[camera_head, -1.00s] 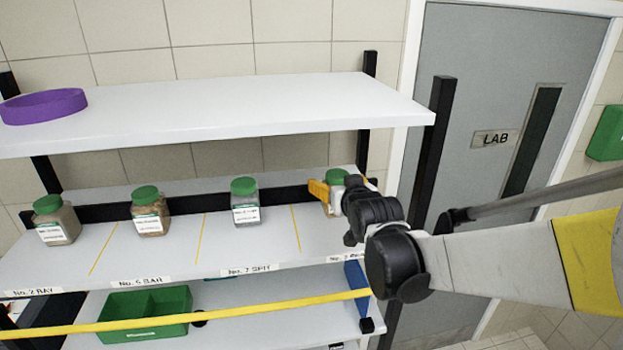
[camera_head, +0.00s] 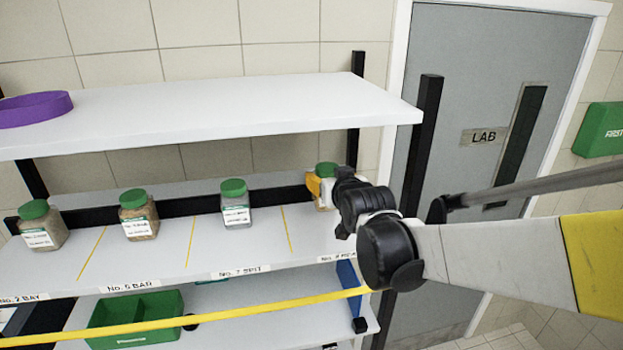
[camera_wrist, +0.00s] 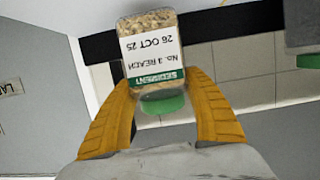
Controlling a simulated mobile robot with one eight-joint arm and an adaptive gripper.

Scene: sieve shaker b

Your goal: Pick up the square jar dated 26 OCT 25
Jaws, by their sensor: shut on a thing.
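The square jar dated 26 OCT 25 (camera_wrist: 152,50) fills the top middle of the wrist view. It has a green lid, tan grainy contents and a white label reading "SEDIMENT, No. 3 REACH", upside down in that view. My gripper (camera_wrist: 158,98) has its yellow fingers shut on the jar, one on each side near the lid end. In the head view the jar (camera_head: 326,170) is at the right end of the middle shelf, mostly hidden by my gripper (camera_head: 316,186). I cannot tell whether its base touches the shelf.
Several other green-lidded jars, such as a grey one (camera_head: 236,205) and a tan one (camera_head: 138,216), stand leftward on the middle shelf (camera_head: 205,250). An upper shelf (camera_head: 230,110) holds a purple ring (camera_head: 35,108). A black upright (camera_head: 425,150) stands near my arm. A green tray (camera_head: 135,315) sits below.

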